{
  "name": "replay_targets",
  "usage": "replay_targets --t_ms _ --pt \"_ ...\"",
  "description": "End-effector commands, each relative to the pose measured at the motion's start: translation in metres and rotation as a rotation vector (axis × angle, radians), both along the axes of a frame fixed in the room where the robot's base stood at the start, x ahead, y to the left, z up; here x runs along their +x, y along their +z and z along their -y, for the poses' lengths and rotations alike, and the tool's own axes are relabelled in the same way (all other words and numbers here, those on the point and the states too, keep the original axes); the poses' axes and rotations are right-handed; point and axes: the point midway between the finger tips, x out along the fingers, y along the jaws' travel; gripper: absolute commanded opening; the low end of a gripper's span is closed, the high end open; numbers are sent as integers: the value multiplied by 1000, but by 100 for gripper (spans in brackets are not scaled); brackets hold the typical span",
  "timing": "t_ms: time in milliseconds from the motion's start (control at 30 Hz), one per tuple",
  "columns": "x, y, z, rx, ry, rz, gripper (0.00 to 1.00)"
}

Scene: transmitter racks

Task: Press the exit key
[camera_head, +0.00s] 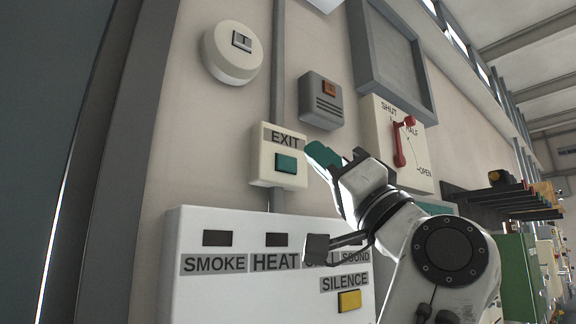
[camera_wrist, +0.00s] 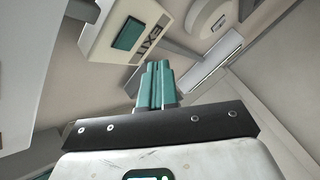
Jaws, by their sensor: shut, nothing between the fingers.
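The exit key is a green square button (camera_head: 286,163) on a small cream box (camera_head: 262,168) under an EXIT label, on the wall. In the wrist view the green key (camera_wrist: 128,34) and its box (camera_wrist: 108,44) show at the upper left, turned on their side. My gripper (camera_head: 318,152) has green fingers, shut and empty. In the head view the fingertips are just right of the box and its key. In the wrist view my gripper (camera_wrist: 157,68) points up, below and right of the key, with a visible gap. I cannot tell the depth gap exactly.
Below is a white panel (camera_head: 190,285) labelled SMOKE and HEAT, with a yellow SILENCE button (camera_head: 349,301). A round white device (camera_head: 232,68), a grey box with an orange button (camera_head: 320,108) and a red lever (camera_head: 398,150) on a SHUT/OPEN plate are nearby. A conduit (camera_head: 277,70) runs above the exit box.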

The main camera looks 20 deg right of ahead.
Motion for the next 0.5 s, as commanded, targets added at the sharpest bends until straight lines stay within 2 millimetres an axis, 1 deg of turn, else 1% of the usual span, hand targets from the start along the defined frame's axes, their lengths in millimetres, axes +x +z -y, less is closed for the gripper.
replay_targets --t_ms 100,233,500 --pt "-11 0 4 0 -2 2 0" --pt "-19 0 6 -1 -2 1 0" --pt "-22 0 7 0 0 0 0"
